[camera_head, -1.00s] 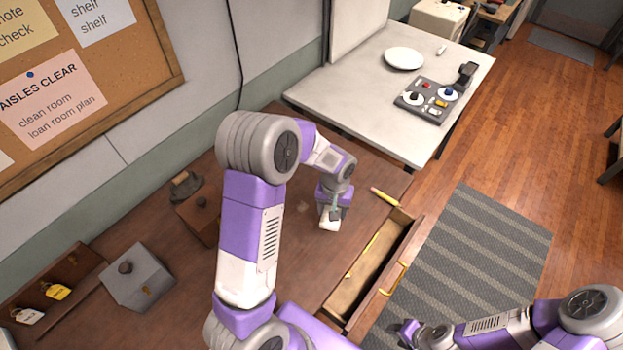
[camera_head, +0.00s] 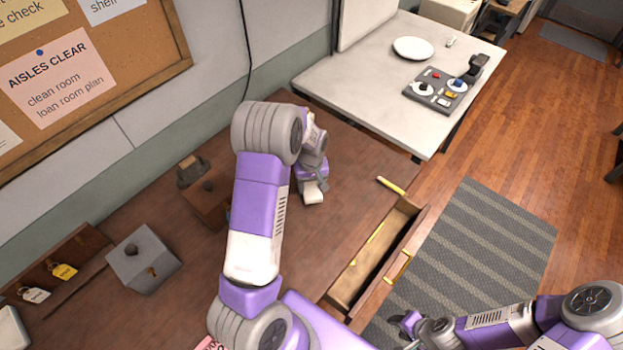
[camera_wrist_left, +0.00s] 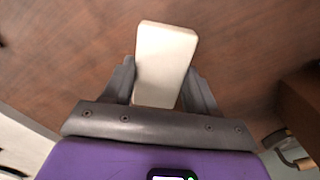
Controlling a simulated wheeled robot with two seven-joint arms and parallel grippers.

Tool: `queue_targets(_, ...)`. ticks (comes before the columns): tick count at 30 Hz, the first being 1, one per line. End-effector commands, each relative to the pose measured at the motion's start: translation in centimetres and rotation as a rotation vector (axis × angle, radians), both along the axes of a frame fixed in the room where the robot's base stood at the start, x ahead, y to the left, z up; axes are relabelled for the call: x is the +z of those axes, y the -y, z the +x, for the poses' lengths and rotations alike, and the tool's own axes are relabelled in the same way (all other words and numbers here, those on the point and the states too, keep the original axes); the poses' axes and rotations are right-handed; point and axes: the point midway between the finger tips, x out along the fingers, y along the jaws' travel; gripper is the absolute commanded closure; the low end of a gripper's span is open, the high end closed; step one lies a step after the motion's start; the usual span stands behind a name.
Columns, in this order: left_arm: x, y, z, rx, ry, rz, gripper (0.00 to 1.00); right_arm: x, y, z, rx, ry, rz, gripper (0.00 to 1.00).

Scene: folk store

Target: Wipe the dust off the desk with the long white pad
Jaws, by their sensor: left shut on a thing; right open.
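The long white pad (camera_head: 313,196) is in my left gripper (camera_head: 312,184), over the brown wooden desk (camera_head: 345,225), left of its open drawer. In the left wrist view the pad (camera_wrist_left: 166,58) sticks out between the two grey fingers of the left gripper (camera_wrist_left: 160,85), against the desk's wood grain. It is at or near the desk surface; I cannot tell if it touches. No dust patch shows clearly on the bare wood now; my left arm hides part of the desk. My right gripper (camera_head: 407,324) is open and empty, low at the right over the striped mat.
The open drawer (camera_head: 378,262) juts from the desk's front edge. A grey box (camera_head: 143,260), a brown wooden box (camera_head: 207,203) and a tag rack (camera_head: 58,262) stand left. A white table (camera_head: 370,80) stands behind.

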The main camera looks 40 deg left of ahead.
Motion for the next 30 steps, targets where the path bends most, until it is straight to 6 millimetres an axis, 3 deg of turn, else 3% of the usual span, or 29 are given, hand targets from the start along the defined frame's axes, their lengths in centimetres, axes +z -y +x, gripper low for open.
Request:
queue_targets(9, -3.7, 0.0, 0.0, -0.001, -0.002, -0.001, 0.71, -2.4, 0.0, 0.0, 0.0, 0.0, 0.0, 0.57)
queue_targets(11, -2.9, -0.7, 0.1, 0.001, 0.003, 0.0, 0.7, -2.2, 0.0, 0.0, 0.0, 0.0, 0.0, 0.57)
queue_targets(23, -3.2, -4.0, 0.2, -0.003, 0.0, 0.0, 0.71, -2.2, 0.0, 0.0, 0.0, 0.0, 0.0, 0.57)
queue_targets(30, -3.4, -1.5, 0.1, -0.006, -0.001, -0.001, 0.71, -2.0, 0.0, 0.0, 0.0, 0.0, 0.0, 0.57)
